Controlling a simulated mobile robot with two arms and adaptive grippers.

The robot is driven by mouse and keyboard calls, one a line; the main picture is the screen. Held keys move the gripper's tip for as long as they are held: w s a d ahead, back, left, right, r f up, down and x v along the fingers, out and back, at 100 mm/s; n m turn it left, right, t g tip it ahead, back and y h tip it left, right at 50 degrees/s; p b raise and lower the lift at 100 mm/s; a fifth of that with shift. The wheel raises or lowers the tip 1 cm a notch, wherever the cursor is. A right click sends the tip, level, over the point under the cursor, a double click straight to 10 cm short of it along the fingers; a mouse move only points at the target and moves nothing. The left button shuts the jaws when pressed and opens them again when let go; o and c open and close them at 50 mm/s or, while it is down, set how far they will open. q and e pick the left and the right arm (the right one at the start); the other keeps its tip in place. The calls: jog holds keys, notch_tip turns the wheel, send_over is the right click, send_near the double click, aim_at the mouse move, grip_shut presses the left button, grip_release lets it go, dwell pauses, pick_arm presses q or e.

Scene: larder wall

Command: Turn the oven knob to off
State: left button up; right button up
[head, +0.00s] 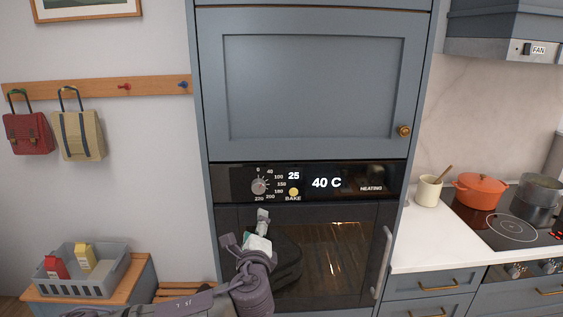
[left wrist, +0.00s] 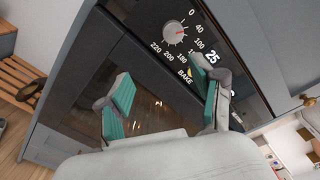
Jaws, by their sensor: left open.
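The oven knob (head: 258,187) is a small round grey dial at the left end of the black oven panel, ringed by numbers from 0 to 220. My left gripper (head: 247,230) is below the knob in the head view, in front of the oven door, and apart from the knob. In the left wrist view its two teal-padded fingers (left wrist: 160,90) are spread and empty. My right gripper is not in view.
The panel display (head: 326,183) reads 40 C and HEATING, with a yellow BAKE light (head: 293,192). The oven door handle (head: 383,262) stands out at right. A grey crate (head: 80,287) sits on a bench at left. An orange pot (head: 480,192) stands on the hob.

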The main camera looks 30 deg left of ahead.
aim_at(259, 189)
pick_arm(q)
jog(key=w+a+p, duration=0.1)
jog(key=w+a, duration=0.1)
jog(key=w, duration=0.1)
jog(key=w+a+r+p, duration=0.1)
jog(key=w+a+p, duration=0.1)
jog(key=w, duration=0.2)
jog(key=w+a+r+p, duration=0.1)
jog(key=w+a, duration=0.1)
jog(key=w, duration=0.1)
jog(key=shift+w+r+p, duration=0.25)
jog(key=shift+w+p, duration=0.15)
jog(key=shift+w+a+f, duration=0.1)
jog(key=shift+w+a, duration=0.15)
jog(key=shift+w, duration=0.35)
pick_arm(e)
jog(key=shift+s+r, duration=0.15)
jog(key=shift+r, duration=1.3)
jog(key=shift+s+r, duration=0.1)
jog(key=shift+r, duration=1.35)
